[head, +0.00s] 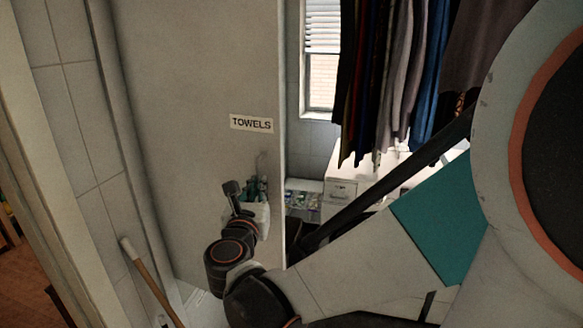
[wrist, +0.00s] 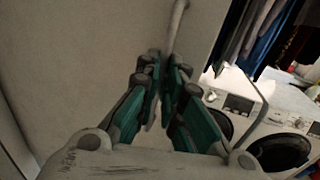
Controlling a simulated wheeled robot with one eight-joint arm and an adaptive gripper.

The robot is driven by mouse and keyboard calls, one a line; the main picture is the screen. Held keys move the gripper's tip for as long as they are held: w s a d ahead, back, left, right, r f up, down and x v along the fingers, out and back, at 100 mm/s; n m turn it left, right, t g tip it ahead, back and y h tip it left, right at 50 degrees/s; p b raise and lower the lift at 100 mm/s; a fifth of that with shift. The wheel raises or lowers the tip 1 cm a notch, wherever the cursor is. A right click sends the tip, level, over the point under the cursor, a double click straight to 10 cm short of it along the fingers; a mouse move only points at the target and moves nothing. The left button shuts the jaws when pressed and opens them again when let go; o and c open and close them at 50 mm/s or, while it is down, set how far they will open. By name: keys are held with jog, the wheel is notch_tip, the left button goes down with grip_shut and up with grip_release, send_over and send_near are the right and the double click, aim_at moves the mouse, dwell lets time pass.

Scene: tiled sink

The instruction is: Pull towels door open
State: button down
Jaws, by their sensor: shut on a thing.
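The towels door (head: 190,90) is a tall, plain beige panel with a white "TOWELS" label (head: 251,123). It fills the left and middle of the head view and the left of the wrist view (wrist: 75,60). Its pale bar handle (wrist: 177,25) runs up near the door's right edge. My gripper (head: 256,192) is at the handle, below the label. In the wrist view its teal-padded fingers (wrist: 166,72) are shut on the handle's lower part. The fingers hide the grasped stretch. I cannot tell whether the door stands ajar.
Clothes (head: 395,75) hang right of the door, beside a window (head: 322,50). White washing machines (wrist: 285,115) stand to the right in the wrist view. A wooden-handled stick (head: 150,278) leans by the tiled wall (head: 80,110) at left.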

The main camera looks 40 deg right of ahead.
jog(key=shift+w+a+r, duration=0.2)
jog(key=shift+w+a, duration=0.1)
jog(key=shift+a, duration=0.05)
jog(key=c, duration=1.8)
grip_release()
jog(key=shift+o, duration=0.4)
jog(key=shift+w+a+f, duration=0.1)
jog(key=shift+w+a, duration=0.1)
jog(key=shift+w, duration=0.05)
jog(key=shift+s+d+f, duration=0.1)
jog(key=shift+s+d, duration=0.05)
jog(key=v, duration=1.2)
